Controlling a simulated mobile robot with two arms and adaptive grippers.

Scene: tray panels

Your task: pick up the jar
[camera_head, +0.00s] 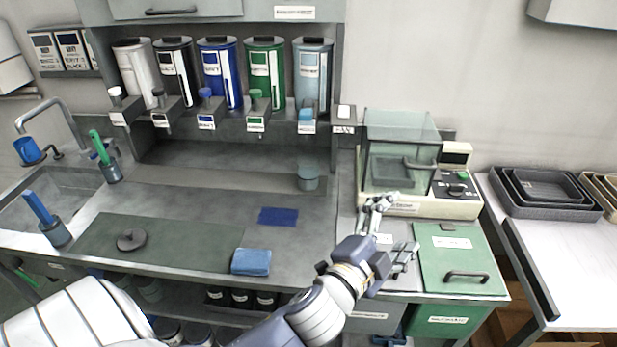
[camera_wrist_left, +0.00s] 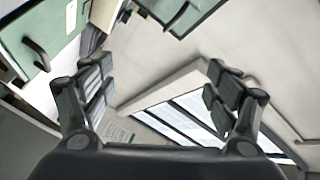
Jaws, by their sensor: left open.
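A small grey-teal jar (camera_head: 308,178) stands upright on the counter ledge, below the rightmost dispenser, in the head view. My left gripper (camera_head: 398,226) is open and empty, to the right of the jar and lower in the picture, clearly apart from it. It appears over the counter in front of the glass-cased balance; its exact height is hard to tell. In the left wrist view the two fingers (camera_wrist_left: 160,92) are spread wide with nothing between them. The jar is not recognisable there. My right gripper is not in view.
A glass-cased balance (camera_head: 458,206) stands behind the left gripper, with a green lidded box (camera_head: 455,245) to the right. A blue cloth (camera_head: 278,216) and a folded blue cloth (camera_head: 251,262) lie on the counter. Several dispensers hang above. Black trays (camera_head: 556,213) sit at right.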

